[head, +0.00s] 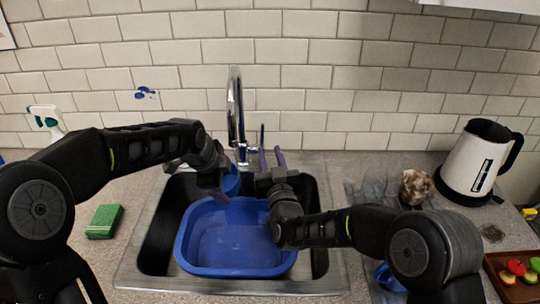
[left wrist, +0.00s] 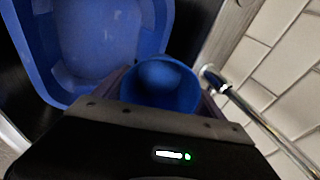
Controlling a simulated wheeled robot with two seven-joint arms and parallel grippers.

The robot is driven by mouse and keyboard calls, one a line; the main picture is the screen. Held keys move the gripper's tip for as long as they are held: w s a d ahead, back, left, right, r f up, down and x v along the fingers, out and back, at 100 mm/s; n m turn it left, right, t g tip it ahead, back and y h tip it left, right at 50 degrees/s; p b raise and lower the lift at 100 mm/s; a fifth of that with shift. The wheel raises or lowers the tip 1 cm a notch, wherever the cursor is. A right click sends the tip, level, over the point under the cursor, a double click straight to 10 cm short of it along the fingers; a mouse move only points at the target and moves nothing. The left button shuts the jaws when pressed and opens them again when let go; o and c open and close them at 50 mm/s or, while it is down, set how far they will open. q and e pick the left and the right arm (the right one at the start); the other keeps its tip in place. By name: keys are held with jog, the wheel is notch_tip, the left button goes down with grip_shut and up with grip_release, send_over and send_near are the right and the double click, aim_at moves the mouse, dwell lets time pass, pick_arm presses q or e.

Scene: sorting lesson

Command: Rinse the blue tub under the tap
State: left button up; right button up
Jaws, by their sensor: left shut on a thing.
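The round blue tub (head: 232,182) is in my left gripper (head: 224,184), which is shut on it. It hangs near the back left of the sink, by the rear rim of a large blue basin, partly hidden by my gripper. In the left wrist view the tub (left wrist: 161,84) shows its round open mouth between my fingers. The chrome tap (head: 236,112) stands behind the sink, just right of the tub; I see no water running. My right gripper (head: 271,159) is open and empty, its purple fingers pointing up in front of the tap.
The large blue basin (head: 236,256) fills much of the dark sink (head: 158,235). A green sponge (head: 104,221) and spray bottle (head: 46,119) are left. A brown-and-white item (head: 416,187), white kettle (head: 476,160) and wooden tray (head: 515,291) are right. A blue item (head: 388,278) is partly behind my right arm.

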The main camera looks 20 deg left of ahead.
jog(key=shift+s+a+r, duration=0.15)
jog(key=shift+a, duration=0.1)
jog(key=c, duration=0.3)
jog(key=shift+s+a+n+y, duration=0.15)
jog(key=shift+s+n+y, duration=0.15)
jog(key=shift+s+n, duration=0.65)
jog(key=c, duration=0.3)
jog(key=shift+s+n, duration=0.3)
jog(key=shift+n, duration=0.55)
grip_shut()
jog(key=d+n, duration=0.1)
jog(key=n, duration=0.4)
jog(key=s+d+f+n, duration=0.1)
jog(key=n, duration=0.4)
jog(key=s+d+n, duration=0.1)
jog(key=n, duration=0.4)
jog(key=shift+s+d+f, duration=0.1)
jog(key=shift+d+f, duration=0.05)
jog(key=shift+f, duration=0.2)
